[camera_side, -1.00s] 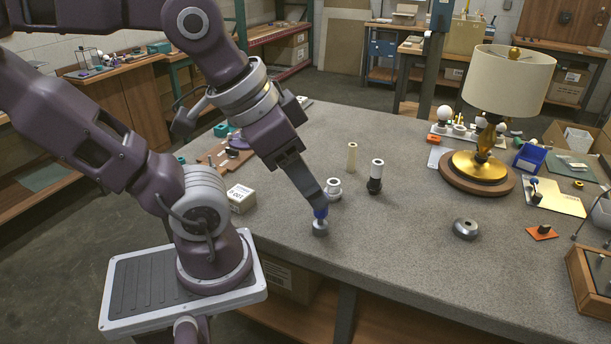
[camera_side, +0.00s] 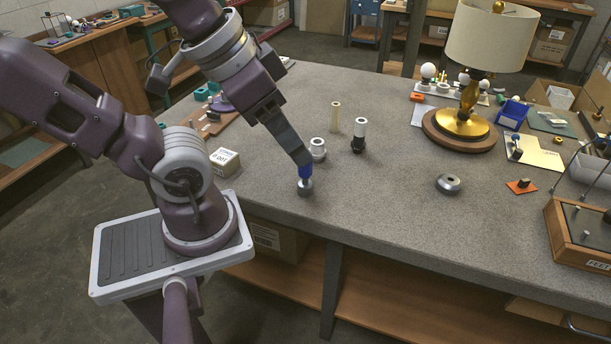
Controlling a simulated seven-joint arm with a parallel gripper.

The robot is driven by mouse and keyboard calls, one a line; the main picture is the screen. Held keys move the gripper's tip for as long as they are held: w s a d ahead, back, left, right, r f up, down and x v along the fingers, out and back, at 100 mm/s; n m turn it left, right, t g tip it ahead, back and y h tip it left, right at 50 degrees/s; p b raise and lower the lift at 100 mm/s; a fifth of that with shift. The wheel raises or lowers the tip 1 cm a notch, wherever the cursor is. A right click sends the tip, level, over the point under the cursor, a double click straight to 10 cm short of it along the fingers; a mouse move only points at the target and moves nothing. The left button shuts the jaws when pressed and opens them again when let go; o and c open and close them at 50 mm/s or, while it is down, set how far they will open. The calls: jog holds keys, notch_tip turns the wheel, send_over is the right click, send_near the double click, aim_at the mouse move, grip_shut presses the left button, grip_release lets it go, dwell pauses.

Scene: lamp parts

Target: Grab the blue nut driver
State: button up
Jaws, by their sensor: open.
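The blue nut driver (camera_side: 306,172) stands upright near the front edge of the grey bench. Its blue handle shows just under my fingertips, with a grey metal socket-like foot (camera_side: 305,187) below it, on or very close to the bench top. My gripper (camera_side: 302,162) points down from the upper left, with its tips right at the top of the blue handle. The jaws are open, though the side view shows them edge-on and hides the gap between them. The upper end of the handle is hidden by the fingers. I cannot tell whether either finger touches it.
A white-and-grey collar (camera_side: 318,150), a cream tube (camera_side: 335,118) and a black-and-white socket (camera_side: 359,136) stand just behind. A small box (camera_side: 225,161) is left. A metal disc (camera_side: 448,184) and the lamp (camera_side: 463,124) are right. The front middle bench is clear.

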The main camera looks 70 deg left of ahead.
jog(key=shift+o, duration=0.7)
jog(key=m+g+y, duration=0.9)
jog(key=m+y, duration=0.4)
jog(key=m, duration=0.2)
send_near(311, 164)
jog(key=x, duration=0.7)
jog(key=shift+s+a+f, duration=0.15)
jog(key=shift+a, duration=0.15)
jog(key=shift+m+t, duration=0.3)
jog(key=x, duration=0.7)
jog(key=shift+s, duration=0.2)
grip_shut()
